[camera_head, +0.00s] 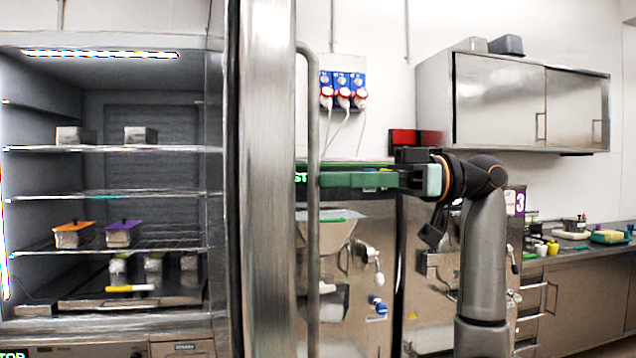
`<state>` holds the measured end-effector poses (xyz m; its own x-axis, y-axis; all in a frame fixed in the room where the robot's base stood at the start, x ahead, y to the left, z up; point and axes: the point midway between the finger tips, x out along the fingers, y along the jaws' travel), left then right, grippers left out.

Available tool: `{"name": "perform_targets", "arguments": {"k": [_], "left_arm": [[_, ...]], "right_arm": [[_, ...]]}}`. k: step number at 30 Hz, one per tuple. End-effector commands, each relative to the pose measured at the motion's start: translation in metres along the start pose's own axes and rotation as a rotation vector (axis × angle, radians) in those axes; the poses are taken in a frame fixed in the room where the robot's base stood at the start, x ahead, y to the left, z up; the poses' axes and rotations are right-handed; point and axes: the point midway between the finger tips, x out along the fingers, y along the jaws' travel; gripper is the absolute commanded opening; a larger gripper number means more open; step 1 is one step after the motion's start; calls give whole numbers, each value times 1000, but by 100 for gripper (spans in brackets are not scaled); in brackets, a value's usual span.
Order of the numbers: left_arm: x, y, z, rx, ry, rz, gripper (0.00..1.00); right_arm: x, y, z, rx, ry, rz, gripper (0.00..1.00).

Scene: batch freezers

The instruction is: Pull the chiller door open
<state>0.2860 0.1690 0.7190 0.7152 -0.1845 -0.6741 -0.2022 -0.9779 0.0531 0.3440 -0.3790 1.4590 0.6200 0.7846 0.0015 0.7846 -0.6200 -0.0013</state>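The chiller (108,195) is at the left with its lit inside and wire shelves in view. Its steel door (268,180) stands open, seen nearly edge-on in the middle of the picture. The door's long vertical bar handle (313,250) is on the door's right side. My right gripper (322,180) reaches in from the right, its green finger pointing left and its tip right beside the handle. I cannot tell whether it touches the handle, or how far apart the fingers are. My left gripper is not in view.
Chiller shelves hold small metal tubs, one with an orange lid (73,228) and one with a purple lid (123,225). Steel batch freezers (345,290) stand behind my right arm. A wall cabinet (500,105) hangs above a counter (580,255) with small items at the right.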

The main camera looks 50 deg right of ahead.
Motion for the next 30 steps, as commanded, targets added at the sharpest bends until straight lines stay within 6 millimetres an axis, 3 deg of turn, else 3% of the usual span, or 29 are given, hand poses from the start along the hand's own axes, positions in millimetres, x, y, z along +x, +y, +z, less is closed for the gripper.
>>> {"name": "perform_targets", "arguments": {"k": [6,13,18,30], "left_arm": [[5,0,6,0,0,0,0],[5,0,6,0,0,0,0],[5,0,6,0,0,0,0],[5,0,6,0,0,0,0]], "right_arm": [[-51,0,0,0,5,4,31],[-86,1,-1,1,3,3,31],[-95,0,0,0,3,1,31],[-95,0,0,0,2,1,31]]}}
